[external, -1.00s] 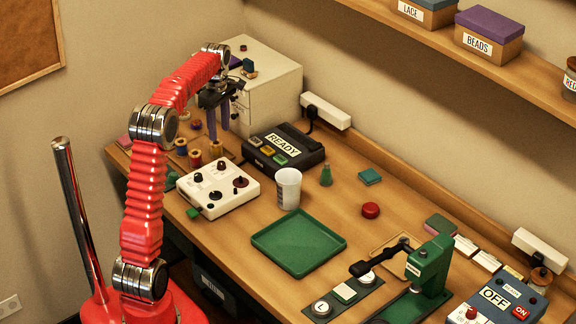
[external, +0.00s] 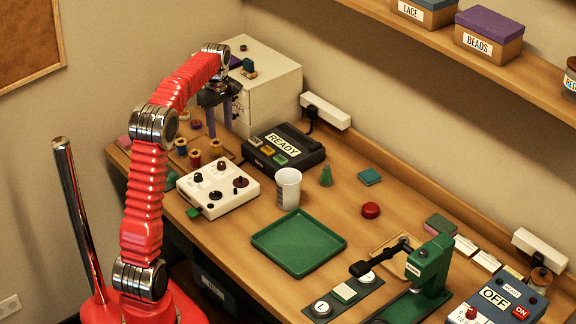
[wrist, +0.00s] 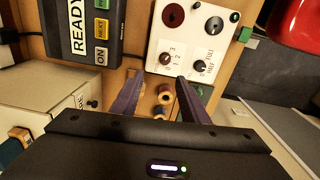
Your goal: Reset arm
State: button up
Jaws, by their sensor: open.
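My gripper (external: 219,128) hangs from the bent red arm at the back left of the table, in front of the cream drawer cabinet. Its two purple fingers point down and stand apart, with nothing between them. In the wrist view my gripper (wrist: 160,80) is also open, its fingers over the table between the white control box (wrist: 190,45) and the cabinet. Several thread spools (wrist: 163,97) show between and beyond the fingers, below them.
The cream cabinet (external: 272,85) stands right beside my gripper, with small items on top. The black READY box (external: 283,150), a white cup (external: 288,188) and an empty green tray (external: 298,243) stand to the right. A shelf (external: 450,35) runs along the wall.

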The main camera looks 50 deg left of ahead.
jog(key=s+d+m+t, duration=0.1)
jog(key=s+d+m, duration=0.5)
jog(key=d, duration=0.4)
jog(key=s+d+m+t, duration=0.2)
jog(key=s+d+m, duration=0.4)
jog(key=s+d, duration=0.3)
jog(key=s+d+f+m+t, duration=0.1)
jog(key=s+d+m, duration=0.5)
jog(key=d, duration=0.7)
jog(key=shift+s+m+t, duration=0.3)
jog(key=shift+s+t, duration=0.3)
jog(key=shift+s, duration=0.55)
